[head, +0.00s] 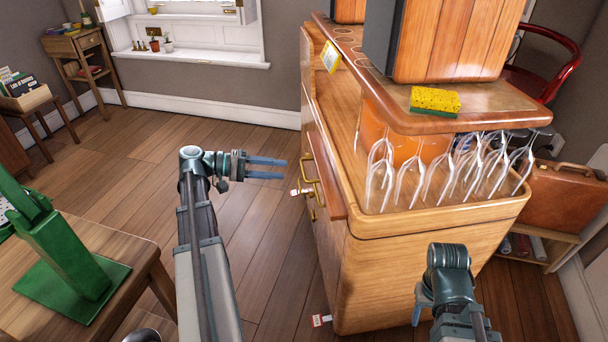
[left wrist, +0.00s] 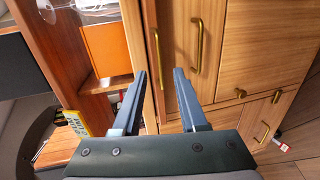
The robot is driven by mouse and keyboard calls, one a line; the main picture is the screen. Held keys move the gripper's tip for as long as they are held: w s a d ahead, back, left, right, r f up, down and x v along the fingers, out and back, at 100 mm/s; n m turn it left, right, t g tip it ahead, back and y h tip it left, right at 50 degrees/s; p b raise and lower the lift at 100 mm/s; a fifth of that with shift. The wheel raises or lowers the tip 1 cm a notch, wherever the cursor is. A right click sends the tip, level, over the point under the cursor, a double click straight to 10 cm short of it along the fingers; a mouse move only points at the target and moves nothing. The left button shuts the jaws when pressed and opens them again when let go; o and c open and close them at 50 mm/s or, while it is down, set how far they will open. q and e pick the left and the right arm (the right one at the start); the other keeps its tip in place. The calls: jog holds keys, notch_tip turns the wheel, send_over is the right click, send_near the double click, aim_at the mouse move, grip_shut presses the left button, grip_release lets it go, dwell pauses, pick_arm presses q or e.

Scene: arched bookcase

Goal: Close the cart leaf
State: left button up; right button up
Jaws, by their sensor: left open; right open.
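The wooden cart (head: 400,275) stands right of centre in the head view. A wooden panel that looks like its leaf (head: 322,160) stands out a little from the cart's left side. Brass handles (head: 310,178) show on that side. In the left wrist view the leaf (left wrist: 178,20) is seen close up, beside an opening with an orange object (left wrist: 107,50) inside. My left gripper (head: 284,169) is open and empty, just left of the handles; its fingers (left wrist: 160,74) point at the panel. My right gripper (head: 452,308) is open in front of the cart, its fingers partly hidden.
Upside-down glasses (head: 450,170) hang under the cart's top, which carries a yellow sponge (head: 434,100) and a speaker-like box (head: 450,40). A table with a green object (head: 65,255) stands at left. A brown case (head: 567,193) is at right.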

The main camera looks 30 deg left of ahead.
aim_at(303, 170)
pick_arm(q)
jog(key=b+x, duration=0.1)
jog(key=x, duration=0.7)
jog(key=shift+c, duration=0.4)
grip_shut()
dwell(0.9)
